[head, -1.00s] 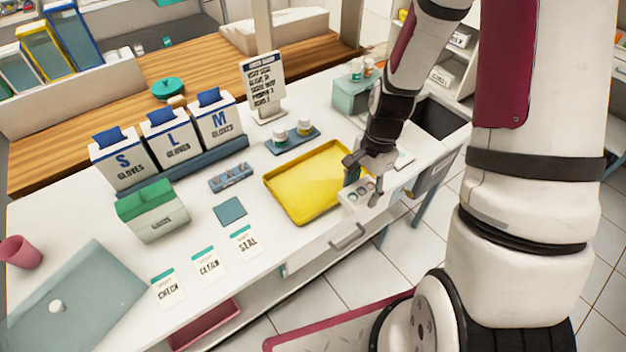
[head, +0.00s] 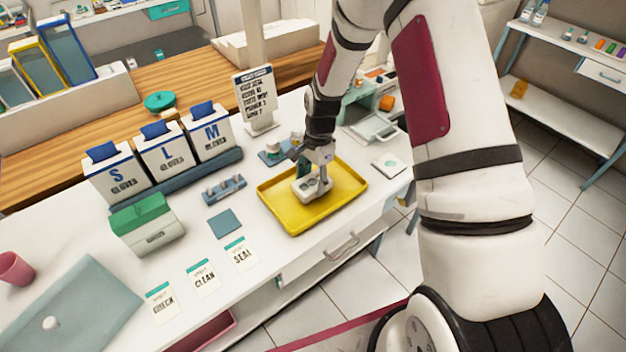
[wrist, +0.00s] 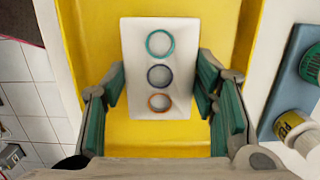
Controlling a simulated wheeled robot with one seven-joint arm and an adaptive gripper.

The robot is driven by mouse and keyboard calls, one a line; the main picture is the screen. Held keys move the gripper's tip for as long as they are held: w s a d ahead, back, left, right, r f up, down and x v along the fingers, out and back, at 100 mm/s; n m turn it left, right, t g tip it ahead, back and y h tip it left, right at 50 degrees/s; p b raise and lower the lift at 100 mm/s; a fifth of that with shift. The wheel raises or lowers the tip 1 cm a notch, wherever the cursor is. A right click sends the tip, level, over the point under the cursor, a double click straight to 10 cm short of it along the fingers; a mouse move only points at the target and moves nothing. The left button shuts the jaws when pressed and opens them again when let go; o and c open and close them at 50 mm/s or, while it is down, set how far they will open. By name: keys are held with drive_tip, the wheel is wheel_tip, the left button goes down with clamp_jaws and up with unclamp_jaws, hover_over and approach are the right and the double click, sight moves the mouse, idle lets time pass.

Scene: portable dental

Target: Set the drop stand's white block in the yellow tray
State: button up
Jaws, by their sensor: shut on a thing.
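The white block (head: 310,189) is in the grip of my gripper (head: 311,180), over the middle of the yellow tray (head: 281,215). In the wrist view the block (wrist: 159,105) shows three rings on its top, teal, dark blue and orange. The green-padded fingers of my gripper (wrist: 160,92) are closed on its two long sides. The yellow tray (wrist: 215,40) lies under and around the block in that view. I cannot tell whether the block touches the tray floor or is just above it.
A blue-grey holder with bottles (head: 272,153) stands behind the tray; it shows at the right in the wrist view (wrist: 295,80). A small grey rack (head: 224,190) is left of the tray. A white card (head: 390,166) lies to the right. A sign (head: 256,98) stands behind.

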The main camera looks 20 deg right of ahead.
drive_tip(key=shift+f, duration=0.3)
drive_tip(key=shift+f, duration=0.1)
drive_tip(key=o, duration=1.3)
